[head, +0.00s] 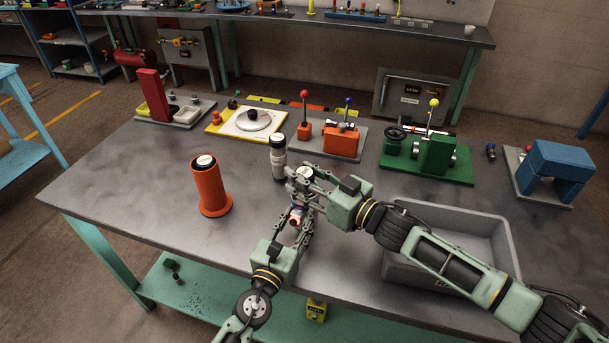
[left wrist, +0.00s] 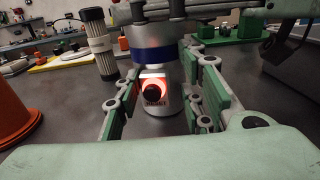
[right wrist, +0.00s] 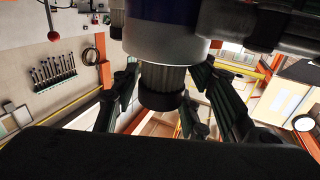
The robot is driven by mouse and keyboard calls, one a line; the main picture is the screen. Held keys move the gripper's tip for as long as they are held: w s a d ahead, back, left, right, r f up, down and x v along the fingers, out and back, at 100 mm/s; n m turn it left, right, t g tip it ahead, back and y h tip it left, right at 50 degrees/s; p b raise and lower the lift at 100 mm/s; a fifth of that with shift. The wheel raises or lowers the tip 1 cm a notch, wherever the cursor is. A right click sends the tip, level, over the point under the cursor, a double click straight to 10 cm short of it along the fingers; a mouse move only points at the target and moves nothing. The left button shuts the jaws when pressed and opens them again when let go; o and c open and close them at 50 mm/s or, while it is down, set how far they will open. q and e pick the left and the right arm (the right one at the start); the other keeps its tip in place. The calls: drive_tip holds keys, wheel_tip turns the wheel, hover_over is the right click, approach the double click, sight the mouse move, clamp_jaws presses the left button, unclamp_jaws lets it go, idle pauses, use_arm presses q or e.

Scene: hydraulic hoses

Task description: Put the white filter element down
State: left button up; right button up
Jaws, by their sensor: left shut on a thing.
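A pleated filter element (head: 278,160) with black ends and a pale band stands upright on the table, apart from both grippers. It also shows in the left wrist view (left wrist: 98,42). My left gripper (head: 297,216) is shut on a silver canister (left wrist: 157,98) with a blue band and a red-ringed port. A ribbed grey piece with a black end (right wrist: 163,85) projects from the canister; it resembles a filter element, but I cannot tell whether it is one. My right gripper (head: 303,178) is around this piece, its fingers apart with gaps beside it.
An orange cylinder (head: 209,188) with a white disc on top stands to the left. A grey tray (head: 470,215) lies under my right arm. Fixtures line the table's back, including a green one (head: 435,158) and a blue block (head: 556,165). The left front table is clear.

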drive_tip(key=shift+o, duration=1.1)
drive_tip(key=shift+r, duration=0.1)
drive_tip(key=shift+r, duration=0.3)
drive_tip(key=shift+s+d+r, duration=0.15)
drive_tip(key=shift+d+r, duration=0.05)
drive_tip(key=v, duration=0.7)
use_arm(q)
drive_tip(key=o, duration=1.4)
